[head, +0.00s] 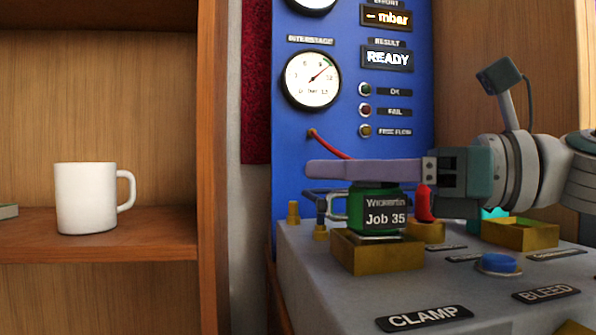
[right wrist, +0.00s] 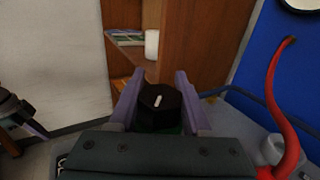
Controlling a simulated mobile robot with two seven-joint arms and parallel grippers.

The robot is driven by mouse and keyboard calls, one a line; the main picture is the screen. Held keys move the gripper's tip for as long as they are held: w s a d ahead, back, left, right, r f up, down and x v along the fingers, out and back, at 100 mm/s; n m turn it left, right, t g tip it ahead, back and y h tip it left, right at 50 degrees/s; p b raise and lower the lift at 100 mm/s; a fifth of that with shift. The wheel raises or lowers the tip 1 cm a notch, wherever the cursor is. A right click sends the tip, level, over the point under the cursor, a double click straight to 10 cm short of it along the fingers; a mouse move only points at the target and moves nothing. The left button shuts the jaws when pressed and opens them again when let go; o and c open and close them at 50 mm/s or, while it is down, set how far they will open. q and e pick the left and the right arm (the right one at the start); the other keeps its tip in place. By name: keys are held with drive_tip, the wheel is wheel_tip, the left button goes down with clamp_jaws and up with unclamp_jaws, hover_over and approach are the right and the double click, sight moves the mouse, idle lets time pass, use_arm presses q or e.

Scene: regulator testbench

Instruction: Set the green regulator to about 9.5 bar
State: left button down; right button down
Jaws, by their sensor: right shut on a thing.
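The green regulator (head: 374,202) stands upright in a brass holder (head: 372,254) on the grey bench. Its label reads "Job 35". My right gripper (head: 335,172) reaches in from the right, its lilac fingers level across the regulator's top. In the right wrist view the black knob (right wrist: 160,107), with a white mark, sits between the fingers, which are shut on it. The head view hides the knob behind a finger. The interstage gauge (head: 311,80) has its needle pointing up and right, near a green band. What looks like part of my left gripper (right wrist: 30,122) shows at the wrist view's left edge.
The result display (head: 387,57) reads READY. A red hose (head: 330,145) runs from the blue panel towards the regulator. A blue button (head: 498,262) and CLAMP and BLEED labels are in front. An empty-looking brass holder (head: 520,235) is right. A white mug (head: 86,198) stands on the shelf.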

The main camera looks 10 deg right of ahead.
drive_tip(key=shift+c, duration=1.7)
unclamp_jaws()
drive_tip(key=b+v, duration=0.2)
drive_tip(key=v, duration=0.7)
drive_tip(key=shift+s+d+f, duration=0.1)
drive_tip(key=shift+d, duration=0.05)
drive_tip(key=shift+s+d, duration=0.15)
drive_tip(key=shift+d, duration=0.15)
